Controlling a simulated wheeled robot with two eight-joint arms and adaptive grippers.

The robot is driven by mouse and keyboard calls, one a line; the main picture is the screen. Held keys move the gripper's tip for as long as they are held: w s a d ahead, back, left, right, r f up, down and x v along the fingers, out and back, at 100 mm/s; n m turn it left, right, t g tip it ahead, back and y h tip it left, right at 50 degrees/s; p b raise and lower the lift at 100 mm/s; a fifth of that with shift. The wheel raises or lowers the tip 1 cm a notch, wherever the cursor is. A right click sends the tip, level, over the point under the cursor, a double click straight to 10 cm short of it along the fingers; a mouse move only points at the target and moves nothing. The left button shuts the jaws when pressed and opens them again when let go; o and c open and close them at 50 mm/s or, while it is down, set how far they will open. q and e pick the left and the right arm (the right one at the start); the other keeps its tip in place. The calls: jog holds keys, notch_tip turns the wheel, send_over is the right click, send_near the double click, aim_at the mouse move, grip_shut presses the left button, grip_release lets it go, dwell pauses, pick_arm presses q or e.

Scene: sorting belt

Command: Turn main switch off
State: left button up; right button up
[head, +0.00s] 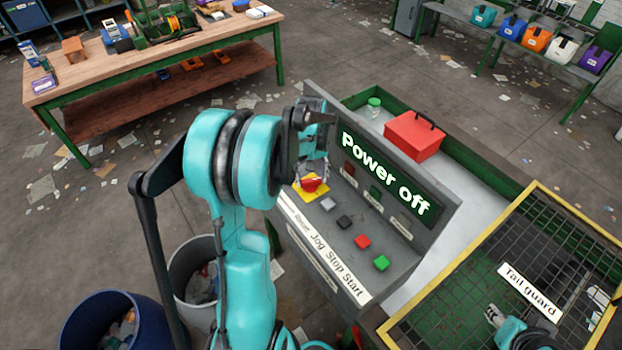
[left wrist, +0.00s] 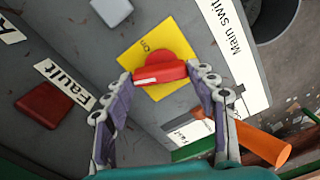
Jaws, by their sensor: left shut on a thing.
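The main switch is a red rotary knob (left wrist: 160,70) on a yellow plate (left wrist: 130,60) in the left wrist view. In the head view the red knob (head: 311,184) sits at the upper left of the grey control panel (head: 330,222). My left gripper (left wrist: 160,80) is shut on the knob's bar, one finger at each end. The bar lies nearly level across the left wrist picture. The panel's display (head: 385,172) reads "Power off". My right gripper (head: 495,315) is partly visible at the tail guard; its fingers are unclear.
Grey, black, red and green buttons (head: 381,263) line the panel beside the knob. A red box (head: 414,136) and a green-lidded jar (head: 374,107) stand behind the panel. The yellow-framed tail guard mesh (head: 450,285) is at right. Two bins (head: 100,320) stand at lower left.

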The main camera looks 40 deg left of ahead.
aim_at(311, 179)
pick_arm(q)
jog(key=n+b, duration=0.1)
jog(key=n, duration=0.3)
jog(key=shift+n, duration=0.3)
dwell(0.3)
jog(key=o, duration=1.2)
jog(key=shift+c, duration=0.2)
jog(key=shift+r, duration=0.1)
notch_tip(311, 179, up, 12)
